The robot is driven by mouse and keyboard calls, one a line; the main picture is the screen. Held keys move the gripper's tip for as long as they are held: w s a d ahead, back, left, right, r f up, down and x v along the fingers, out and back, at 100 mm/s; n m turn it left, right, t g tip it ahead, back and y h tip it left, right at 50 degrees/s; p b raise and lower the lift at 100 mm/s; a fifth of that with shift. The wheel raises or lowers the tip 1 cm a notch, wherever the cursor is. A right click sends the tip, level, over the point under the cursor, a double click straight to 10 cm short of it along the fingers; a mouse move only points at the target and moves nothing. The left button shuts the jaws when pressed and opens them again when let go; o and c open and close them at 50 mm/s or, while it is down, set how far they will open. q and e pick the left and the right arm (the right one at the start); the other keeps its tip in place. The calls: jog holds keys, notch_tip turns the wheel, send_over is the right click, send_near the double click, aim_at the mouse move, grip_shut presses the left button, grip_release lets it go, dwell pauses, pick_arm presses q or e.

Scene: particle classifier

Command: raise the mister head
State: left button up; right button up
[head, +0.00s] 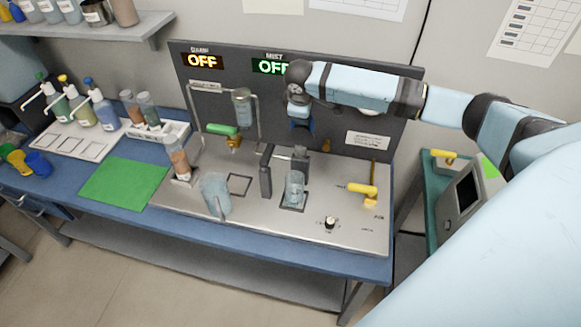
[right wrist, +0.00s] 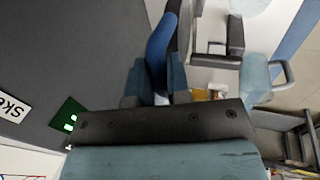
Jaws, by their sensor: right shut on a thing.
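My right gripper (head: 300,122) is in front of the dark back panel, below the green MIST display. In the right wrist view its two fingers (right wrist: 157,88) are shut on a dark blue piece (right wrist: 160,38), which looks like the handle of the mister head. The rest of the mister head is mostly hidden behind my gripper and forearm in the head view. A clear cup (head: 295,186) stands on the steel deck below, a little apart from the gripper. My left gripper is in neither view.
The panel (head: 215,115) shows OFF on both displays. A black upright post (head: 265,172), a pale blue handled jug (head: 215,193) and a yellow-handled valve (head: 362,190) are on the deck (head: 290,235). Pump bottles (head: 80,108) and a green mat (head: 125,182) are at left.

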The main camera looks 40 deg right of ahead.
jog(key=shift+w+d+f, duration=0.4)
jog(key=shift+w+d, duration=0.1)
jog(key=shift+d, duration=0.05)
jog(key=o, duration=0.7)
jog(key=v, duration=0.7)
jog(key=shift+a, duration=0.1)
dwell(0.6)
